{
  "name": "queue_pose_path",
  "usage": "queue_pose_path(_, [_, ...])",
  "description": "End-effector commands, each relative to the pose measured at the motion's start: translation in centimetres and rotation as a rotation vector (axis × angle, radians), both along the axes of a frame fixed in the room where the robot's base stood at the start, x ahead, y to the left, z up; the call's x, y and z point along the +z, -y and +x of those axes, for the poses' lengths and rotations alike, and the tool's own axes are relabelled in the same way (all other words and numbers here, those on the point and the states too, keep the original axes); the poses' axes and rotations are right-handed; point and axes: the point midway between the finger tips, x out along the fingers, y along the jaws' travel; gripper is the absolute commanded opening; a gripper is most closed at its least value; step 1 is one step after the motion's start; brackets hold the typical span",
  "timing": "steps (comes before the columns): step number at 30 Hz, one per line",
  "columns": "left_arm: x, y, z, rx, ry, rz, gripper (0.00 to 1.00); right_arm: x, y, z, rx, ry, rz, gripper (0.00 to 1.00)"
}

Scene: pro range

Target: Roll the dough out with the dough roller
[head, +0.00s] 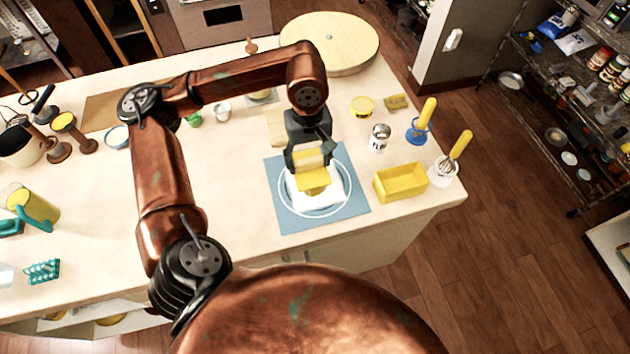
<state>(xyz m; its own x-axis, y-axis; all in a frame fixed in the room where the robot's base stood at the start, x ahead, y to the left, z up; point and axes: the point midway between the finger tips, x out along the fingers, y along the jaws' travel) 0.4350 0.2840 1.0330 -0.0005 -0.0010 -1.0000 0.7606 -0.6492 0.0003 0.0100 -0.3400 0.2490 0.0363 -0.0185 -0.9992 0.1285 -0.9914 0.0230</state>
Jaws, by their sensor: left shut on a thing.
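My left gripper (310,156) is above the blue mat (284,216), fingers pointing down, shut on a yellow piece (312,179) that looks like the dough roller. The fingers partly cover this piece. Under and around it is a white, flat patch (327,198), likely the dough, inside the white ring printed on the mat. I cannot tell whether the roller touches the white patch. My right gripper is not in view.
A yellow open box (402,182) stands right of the mat, with a whisk pot (444,172), a blue-based yellow-handled tool (421,124) and a metal tin (379,138) nearby. A round wooden board (331,38) lies behind. The counter left of the mat is mostly clear.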

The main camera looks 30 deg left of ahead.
Motion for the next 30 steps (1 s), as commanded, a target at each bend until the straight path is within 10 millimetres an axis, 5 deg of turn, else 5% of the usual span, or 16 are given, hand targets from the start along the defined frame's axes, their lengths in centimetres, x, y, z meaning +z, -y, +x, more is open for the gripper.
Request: queue_pose_path(30, [-0.2, 2.2, 2.5, 0.000, 0.000, 0.000, 0.33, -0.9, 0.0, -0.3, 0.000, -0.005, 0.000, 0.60])
